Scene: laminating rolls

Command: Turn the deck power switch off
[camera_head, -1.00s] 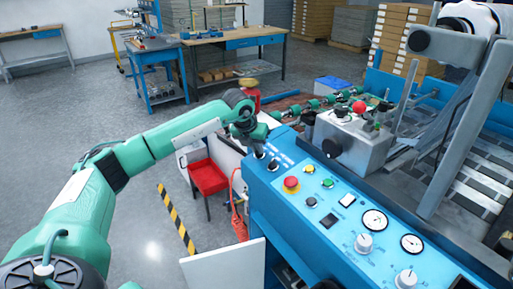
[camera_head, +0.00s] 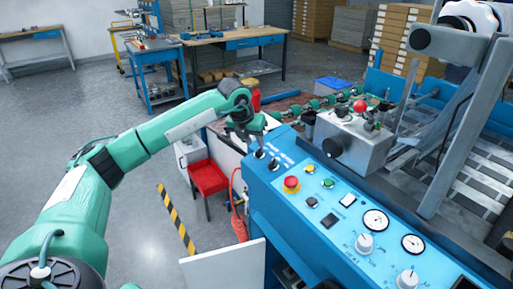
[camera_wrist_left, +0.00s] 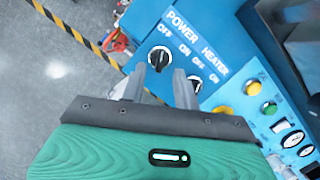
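The deck power switch (camera_wrist_left: 159,57) is a round black rotary knob under the word POWER, with OFF to its left and ON to its right in the left wrist view. Which way it points is hard to tell. In the head view the power switch (camera_head: 258,154) sits at the far left end of the blue control panel (camera_head: 335,187). My left gripper (camera_head: 250,143) points down just above and behind it. In the left wrist view my left gripper (camera_wrist_left: 160,70) has its two grey fingers apart, with the knob showing between the tips. Contact cannot be seen. My right gripper is out of view.
The HEATER knob (camera_wrist_left: 195,84) is close beside the right finger. A red emergency button (camera_head: 291,184), coloured buttons and gauges (camera_head: 375,220) lie along the panel. A grey box with a red ball knob (camera_head: 359,106) stands behind.

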